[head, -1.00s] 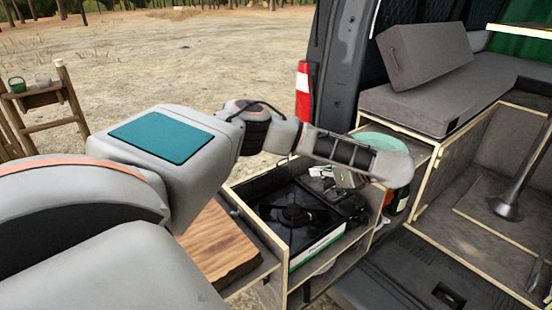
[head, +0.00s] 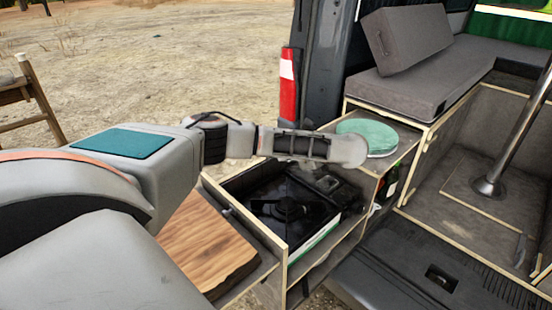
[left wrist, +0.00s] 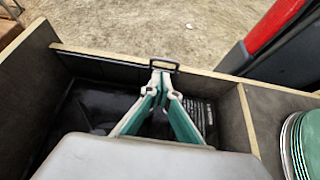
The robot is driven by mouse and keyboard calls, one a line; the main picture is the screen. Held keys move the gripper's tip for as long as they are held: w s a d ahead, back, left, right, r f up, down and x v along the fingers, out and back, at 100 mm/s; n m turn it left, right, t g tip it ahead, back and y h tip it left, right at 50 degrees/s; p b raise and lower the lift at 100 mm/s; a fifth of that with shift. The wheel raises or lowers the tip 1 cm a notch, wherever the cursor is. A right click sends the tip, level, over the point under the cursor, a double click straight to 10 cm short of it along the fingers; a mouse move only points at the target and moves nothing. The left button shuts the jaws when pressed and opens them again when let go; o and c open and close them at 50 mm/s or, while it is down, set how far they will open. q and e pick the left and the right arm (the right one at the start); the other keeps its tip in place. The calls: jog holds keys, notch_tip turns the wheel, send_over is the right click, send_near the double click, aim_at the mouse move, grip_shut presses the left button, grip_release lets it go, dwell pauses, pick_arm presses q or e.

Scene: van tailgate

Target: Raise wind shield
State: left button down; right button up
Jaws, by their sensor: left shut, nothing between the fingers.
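The camp stove (head: 285,208) sits in an open wooden box on the van's tailgate, with a dark top and a burner. No upright wind shield stands out from its dark parts. In the left wrist view the stove's black surface (left wrist: 92,108) lies below the gripper, with small pale print on its right. A small black loop (left wrist: 165,65) shows just beyond the fingertips; whether they touch it is unclear. My left gripper (left wrist: 162,90) is shut and empty over the box's far side. In the head view its fingers are mostly hidden below my wrist. My right gripper is out of view.
Green-rimmed plates (head: 368,137) are stacked on the shelf right of the stove. The wooden box wall (left wrist: 100,58) borders the stove. A wooden board (head: 208,243) lies at the left. The red tail light (head: 288,85) and van pillar stand behind. A bottle (head: 388,184) sits below the plates.

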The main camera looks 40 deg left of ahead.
pick_arm(q)
jog(key=shift+x, duration=2.25)
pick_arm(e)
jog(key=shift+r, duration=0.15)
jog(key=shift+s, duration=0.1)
